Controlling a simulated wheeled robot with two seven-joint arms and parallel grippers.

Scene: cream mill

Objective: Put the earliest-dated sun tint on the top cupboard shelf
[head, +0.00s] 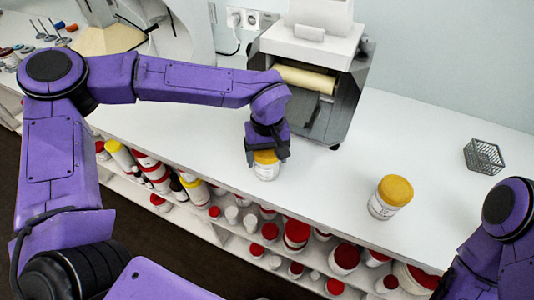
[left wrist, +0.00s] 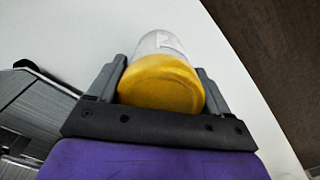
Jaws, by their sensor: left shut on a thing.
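My left gripper (head: 266,158) is shut on a white jar with a yellow lid (head: 266,171), at the front part of the white counter, before the grey machine. In the left wrist view the yellow lid (left wrist: 162,83) sits between the two fingers of the left gripper (left wrist: 163,88). I cannot tell whether the jar touches the counter. A second white jar with a yellow lid (head: 390,197) stands upright to the right, apart from both grippers. Its label is too small to read. My right arm is at the lower right edge; its gripper's fingers do not show. No top cupboard shelf is clearly in view.
A grey and white roller machine (head: 312,75) stands at the back of the counter (head: 330,180). A small wire basket (head: 484,156) is at the right. Shelves below hold several red-, white- and yellow-lidded jars (head: 297,232). The counter between the two yellow-lidded jars is clear.

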